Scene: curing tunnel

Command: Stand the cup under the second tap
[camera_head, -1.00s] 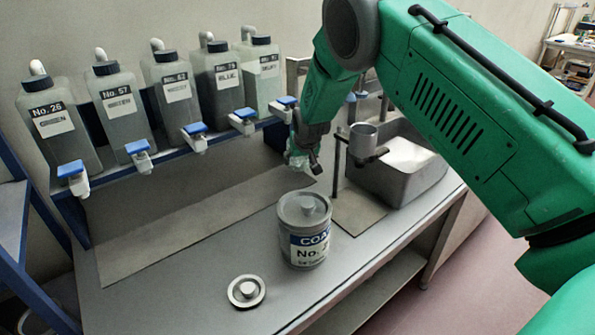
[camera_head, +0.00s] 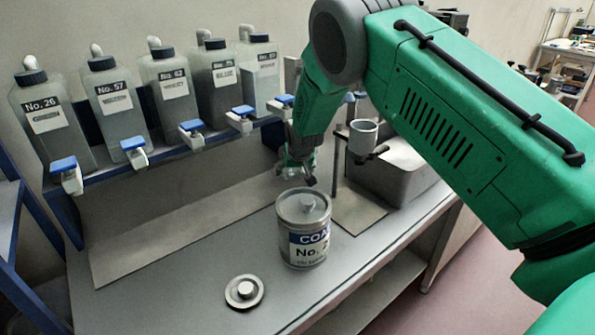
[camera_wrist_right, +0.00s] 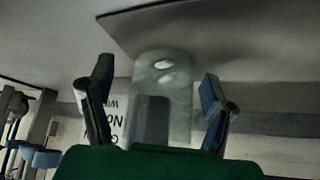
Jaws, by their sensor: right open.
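A clear, see-through cup (camera_wrist_right: 162,95) stands between the spread fingers of my right gripper (camera_wrist_right: 160,108) in the right wrist view, with a gap visible on each side. In the head view my right gripper (camera_head: 304,178) is low over the bench behind the can, and the cup is mostly hidden there. Several taps with blue handles line the shelf front under labelled bottles. The second tap from the left (camera_head: 135,152) is below bottle No. 57 (camera_head: 116,100). The bench under it looks clear. My left gripper is not in view.
A grey labelled can (camera_head: 304,240) stands just in front of my right gripper. A round metal lid (camera_head: 244,292) lies near the front edge. A stand holds a small metal cup (camera_head: 363,137) on the right, beside a grey basin (camera_head: 392,183). The bench's left middle is free.

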